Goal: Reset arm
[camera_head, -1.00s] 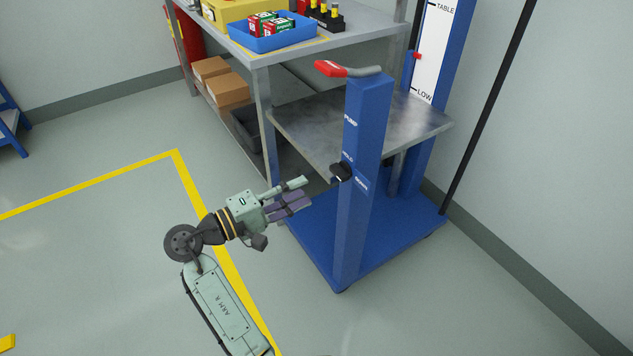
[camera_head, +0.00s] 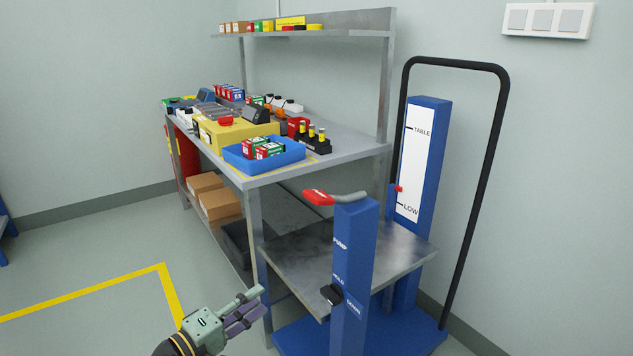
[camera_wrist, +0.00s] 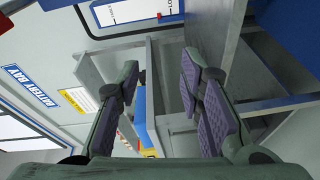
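My gripper (camera_head: 244,309) is low at the bottom of the head view, left of the blue lift column (camera_head: 353,270). Its fingers point up and to the right, toward the lift, and touch nothing that I can see. In the wrist view my gripper (camera_wrist: 160,95) has its two purple-padded fingers spread wide apart, with nothing between them. Most of my arm is below the head view's lower edge.
A blue lift with a metal platform (camera_head: 350,254), a red-tipped lever (camera_head: 318,198) and a black dial (camera_head: 331,295) stands right of my gripper. Behind is a metal bench (camera_head: 350,150) with a blue tray (camera_head: 240,160). Cardboard boxes (camera_head: 218,203) sit below.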

